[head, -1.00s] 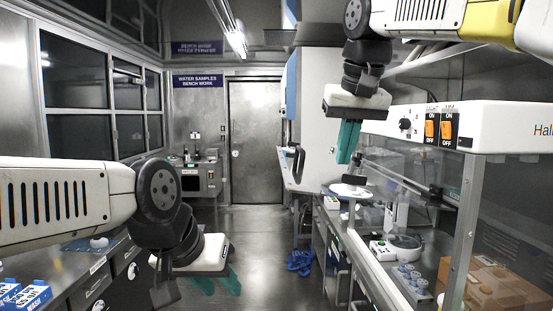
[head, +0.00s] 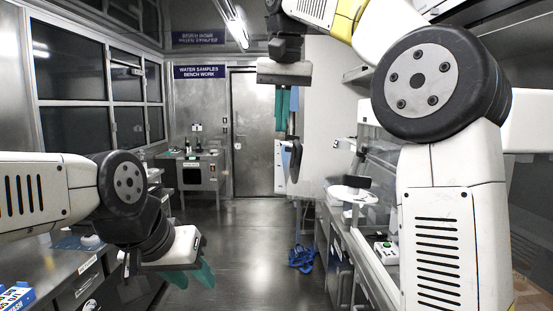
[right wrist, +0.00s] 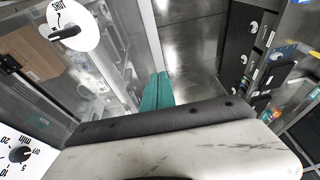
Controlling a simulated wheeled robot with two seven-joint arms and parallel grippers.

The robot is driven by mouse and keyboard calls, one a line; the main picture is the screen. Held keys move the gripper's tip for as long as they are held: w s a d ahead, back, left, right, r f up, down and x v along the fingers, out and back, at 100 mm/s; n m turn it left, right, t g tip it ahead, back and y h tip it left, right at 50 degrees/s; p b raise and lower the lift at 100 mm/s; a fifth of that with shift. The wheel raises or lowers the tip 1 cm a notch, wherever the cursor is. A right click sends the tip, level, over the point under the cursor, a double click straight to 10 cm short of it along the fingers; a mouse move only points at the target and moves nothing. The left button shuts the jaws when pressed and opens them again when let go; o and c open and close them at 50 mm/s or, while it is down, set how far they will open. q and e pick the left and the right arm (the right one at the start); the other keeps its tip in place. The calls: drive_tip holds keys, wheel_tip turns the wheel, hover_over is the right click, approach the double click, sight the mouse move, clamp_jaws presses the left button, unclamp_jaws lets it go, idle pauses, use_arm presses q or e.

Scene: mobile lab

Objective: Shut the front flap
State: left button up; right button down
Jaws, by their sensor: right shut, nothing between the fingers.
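A white disc with a dark handle (head: 349,192) is at the right-hand bench in the head view. The right wrist view shows a white disc lettered SHUT (right wrist: 70,18) with a black lever at upper left. Clear panels of the hood (head: 385,160) stand behind my right arm; most of the hood is hidden, and I cannot tell how the front flap stands. My right gripper (head: 287,110) points down over the aisle, shut and empty, its teal fingers together (right wrist: 157,92). My left gripper (head: 193,280) hangs low by the left bench; its finger gap is unclear.
The left bench (head: 85,255) carries a blue-and-white box (head: 14,298). A blue tangle (head: 301,258) lies on the floor by the right bench. The aisle floor (head: 235,250) is mostly clear up to the metal door (head: 253,150).

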sight(276, 171)
drive_tip(key=x, duration=0.5)
drive_tip(key=s+x, duration=0.1)
drive_tip(key=x, duration=0.2)
drive_tip(key=shift+w+a+f, duration=0.1)
drive_tip(key=shift+a+f, duration=0.05)
drive_tip(key=shift+f, duration=0.65)
drive_tip(key=shift+a, duration=0.1)
